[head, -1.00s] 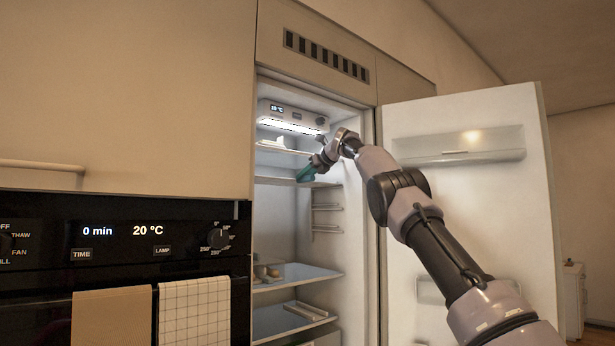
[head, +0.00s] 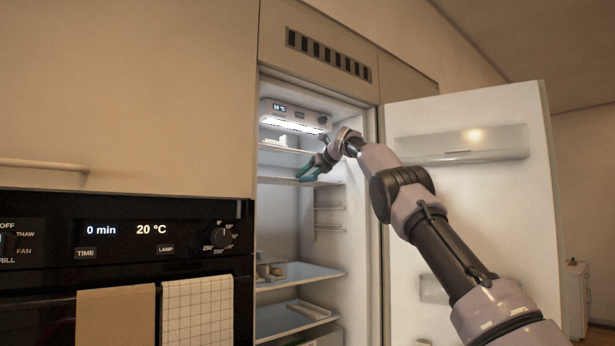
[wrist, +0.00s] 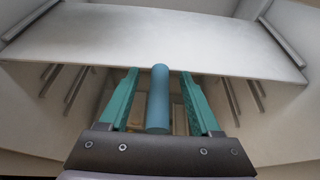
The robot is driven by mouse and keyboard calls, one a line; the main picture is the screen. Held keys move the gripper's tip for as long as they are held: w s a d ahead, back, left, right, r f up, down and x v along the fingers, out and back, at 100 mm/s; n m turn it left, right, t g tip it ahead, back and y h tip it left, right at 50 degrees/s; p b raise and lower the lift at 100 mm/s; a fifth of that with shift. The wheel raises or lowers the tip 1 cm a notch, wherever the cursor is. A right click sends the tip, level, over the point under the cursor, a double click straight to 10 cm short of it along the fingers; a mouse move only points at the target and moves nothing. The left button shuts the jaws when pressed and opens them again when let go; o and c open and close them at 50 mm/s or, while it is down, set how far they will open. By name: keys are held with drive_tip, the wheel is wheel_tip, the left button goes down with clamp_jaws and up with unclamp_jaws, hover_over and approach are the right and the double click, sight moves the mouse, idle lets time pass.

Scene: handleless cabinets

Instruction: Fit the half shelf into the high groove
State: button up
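The half shelf is a pale flat plate (wrist: 160,40) spanning the top of the wrist view, and its thin edge shows in the head view (head: 280,180). A blue round handle (wrist: 158,98) sticks out from its front edge towards me. My gripper (wrist: 158,85) has its green fingers on either side of the handle, with a gap on both sides. In the head view my gripper (head: 307,172) is at the shelf's front inside the fridge. The shelf's ends lie near side rails; I cannot tell how deep they sit in the groove.
Another shelf (head: 275,150) with a small white item is just above. Empty side rails (head: 328,207) are below. Lower shelves (head: 300,275) hold a few things. The open fridge door (head: 480,200) stands to the right of my arm. An oven (head: 150,235) is at left.

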idle(0.3)
drive_tip(key=v, duration=1)
drive_tip(key=shift+s+d, duration=0.2)
drive_tip(key=shift+s, duration=0.05)
drive_tip(key=shift+r, duration=0.15)
